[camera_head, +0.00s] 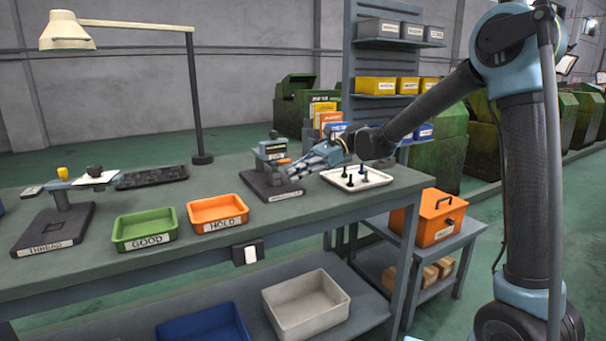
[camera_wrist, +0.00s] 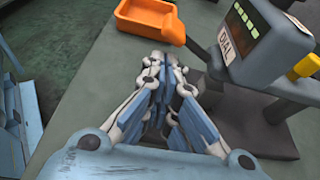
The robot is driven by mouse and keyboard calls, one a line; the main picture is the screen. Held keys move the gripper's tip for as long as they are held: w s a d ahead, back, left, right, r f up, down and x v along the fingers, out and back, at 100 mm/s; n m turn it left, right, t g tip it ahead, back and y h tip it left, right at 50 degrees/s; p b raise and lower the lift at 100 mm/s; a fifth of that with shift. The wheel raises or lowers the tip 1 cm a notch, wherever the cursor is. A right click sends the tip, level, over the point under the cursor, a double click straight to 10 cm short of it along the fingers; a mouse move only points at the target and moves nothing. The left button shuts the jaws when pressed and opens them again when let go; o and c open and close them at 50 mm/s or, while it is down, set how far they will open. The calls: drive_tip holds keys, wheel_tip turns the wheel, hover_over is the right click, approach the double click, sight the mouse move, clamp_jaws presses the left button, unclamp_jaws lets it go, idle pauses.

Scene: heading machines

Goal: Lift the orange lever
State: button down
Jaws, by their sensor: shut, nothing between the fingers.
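An orange HOLD tray (camera_head: 218,213) and a green GOOD tray (camera_head: 144,230) lie left of the gauge. A white tray (camera_head: 372,183) with several bolts is under my wrist. A thread stand (camera_head: 58,225) and lamp (camera_head: 202,158) are farther left. The front table edge is close.

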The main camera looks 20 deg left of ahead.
drive_tip(key=shift+r, duration=0.15)
drive_tip(key=shift+a+r, duration=0.1)
drive_tip(key=shift+r, duration=0.6)
drive_tip(key=shift+w, duration=0.15)
